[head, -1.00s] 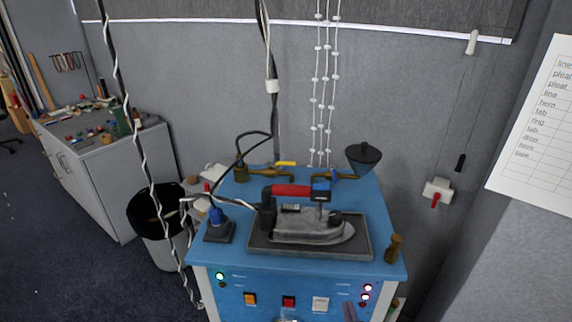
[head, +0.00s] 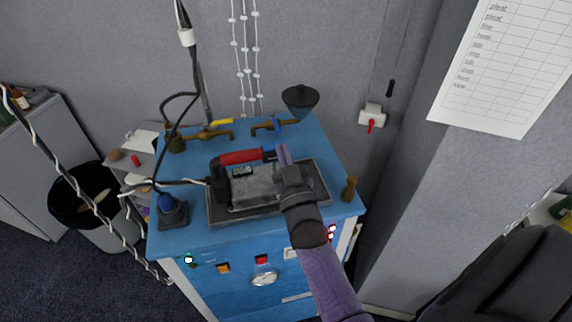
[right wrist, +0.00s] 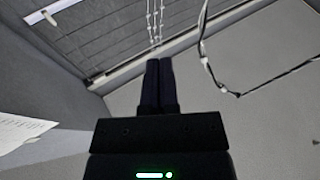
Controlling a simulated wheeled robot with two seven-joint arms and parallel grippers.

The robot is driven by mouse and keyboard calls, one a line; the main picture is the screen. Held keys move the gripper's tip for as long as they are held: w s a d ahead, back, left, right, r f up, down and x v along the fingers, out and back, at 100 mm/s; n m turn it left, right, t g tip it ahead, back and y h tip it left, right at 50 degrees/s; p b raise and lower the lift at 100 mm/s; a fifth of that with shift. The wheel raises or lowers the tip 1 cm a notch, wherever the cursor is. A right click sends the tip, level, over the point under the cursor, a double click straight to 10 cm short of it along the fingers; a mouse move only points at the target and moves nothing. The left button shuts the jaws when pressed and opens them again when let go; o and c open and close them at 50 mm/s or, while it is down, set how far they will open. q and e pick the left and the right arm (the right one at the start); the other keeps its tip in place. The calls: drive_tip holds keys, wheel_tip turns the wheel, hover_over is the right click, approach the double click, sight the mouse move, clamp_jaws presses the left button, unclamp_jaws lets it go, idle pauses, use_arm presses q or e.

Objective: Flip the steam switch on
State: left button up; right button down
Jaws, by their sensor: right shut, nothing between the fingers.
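The blue steam station (head: 200,246) stands in the middle of the head view. Its front panel has an orange switch (head: 223,268), a red switch (head: 261,260) and a pale switch (head: 290,253), the last partly covered by my right arm. I cannot tell which is the steam switch. An iron with a red handle (head: 240,157) rests on a dark tray (head: 219,217) on top. My right gripper (head: 283,153) is shut and empty, pointing up over the iron's right part. In the right wrist view its fingers (right wrist: 159,82) are together. My left gripper is not in view.
A black funnel (head: 300,98) and brass valves (head: 211,133) stand at the back of the station. A brass piece (head: 350,188) stands at its right edge. A gauge (head: 264,279) sits below the switches. A black bin (head: 85,205) is at the left.

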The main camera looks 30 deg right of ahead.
sight(272, 145)
drive_tip(key=b+x, duration=0.1)
drive_tip(key=x, duration=0.4)
drive_tip(key=shift+w+d+b, duration=0.1)
drive_tip(key=shift+w+b, duration=0.3)
drive_tip(key=shift+w, duration=0.05)
drive_tip(key=f+b, duration=0.3)
drive_tip(key=f, duration=0.1)
drive_tip(key=shift+s+d, duration=0.2)
drive_tip(key=shift+s, duration=0.05)
drive_tip(key=shift+r, duration=0.1)
